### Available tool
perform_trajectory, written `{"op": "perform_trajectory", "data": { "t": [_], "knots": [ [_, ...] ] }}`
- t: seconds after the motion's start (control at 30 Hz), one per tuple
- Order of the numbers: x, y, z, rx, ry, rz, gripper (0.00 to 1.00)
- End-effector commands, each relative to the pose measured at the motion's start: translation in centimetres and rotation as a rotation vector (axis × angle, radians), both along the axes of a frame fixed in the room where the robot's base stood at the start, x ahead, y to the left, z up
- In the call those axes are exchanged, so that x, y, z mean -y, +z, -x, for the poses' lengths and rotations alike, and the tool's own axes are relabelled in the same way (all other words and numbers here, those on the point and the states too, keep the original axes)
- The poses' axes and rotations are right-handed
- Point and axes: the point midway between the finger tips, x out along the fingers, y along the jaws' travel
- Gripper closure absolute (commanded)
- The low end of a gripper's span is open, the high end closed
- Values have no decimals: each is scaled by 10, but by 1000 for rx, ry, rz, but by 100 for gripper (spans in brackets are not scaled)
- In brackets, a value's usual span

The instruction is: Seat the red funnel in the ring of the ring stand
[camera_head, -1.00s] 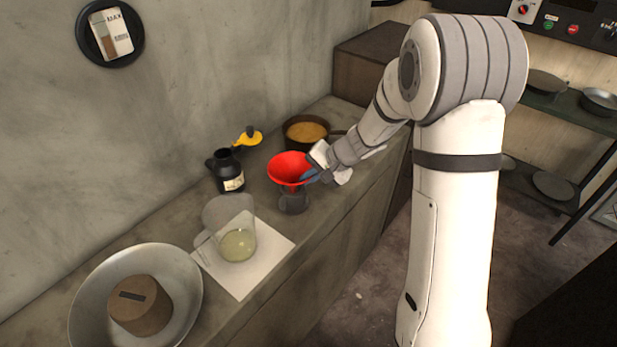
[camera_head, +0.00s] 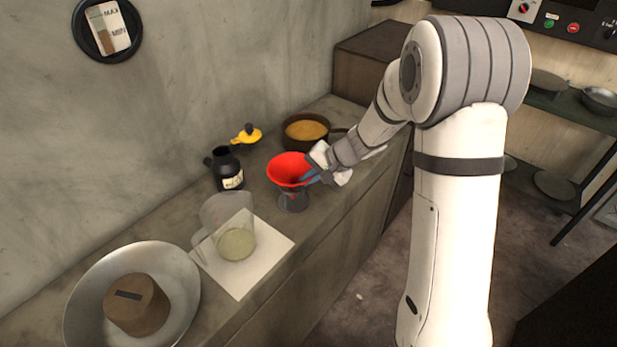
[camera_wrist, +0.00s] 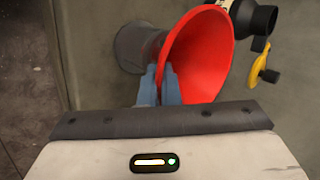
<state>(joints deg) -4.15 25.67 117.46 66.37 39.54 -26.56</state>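The red funnel (camera_head: 287,170) is over the dark grey ring stand (camera_head: 293,203) on the counter, its wide mouth facing up. Its lower part overlaps the top of the stand in the head view; I cannot tell whether it rests in the ring. In the wrist view the funnel (camera_wrist: 205,55) lies with its narrow end toward the grey stand (camera_wrist: 128,47). My gripper (camera_wrist: 160,75) has its blue fingers close together at the funnel's side, apparently pinching its wall. In the head view my gripper (camera_head: 312,178) reaches in from the right.
A black bottle (camera_head: 227,170) stands left of the funnel, with a yellow-and-black item (camera_head: 246,136) behind. A brown pan (camera_head: 305,131) is beyond. A clear jug (camera_head: 230,228) on a white sheet (camera_head: 268,254) and a metal bowl (camera_head: 180,293) with a brown block (camera_head: 137,305) are nearer.

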Motion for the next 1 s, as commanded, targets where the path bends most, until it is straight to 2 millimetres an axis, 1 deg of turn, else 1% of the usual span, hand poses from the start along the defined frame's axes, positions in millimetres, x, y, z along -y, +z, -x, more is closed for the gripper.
{"op": "perform_trajectory", "data": {
  "t": [0.43,0.77,0.8,1.0],
  "knots": [
    [0,-7,0,1,1,0,100],
    [0,-7,1,1,1,0,100],
    [0,-7,1,1,1,0,94],
    [0,-7,0,1,1,0,78]
  ]
}}
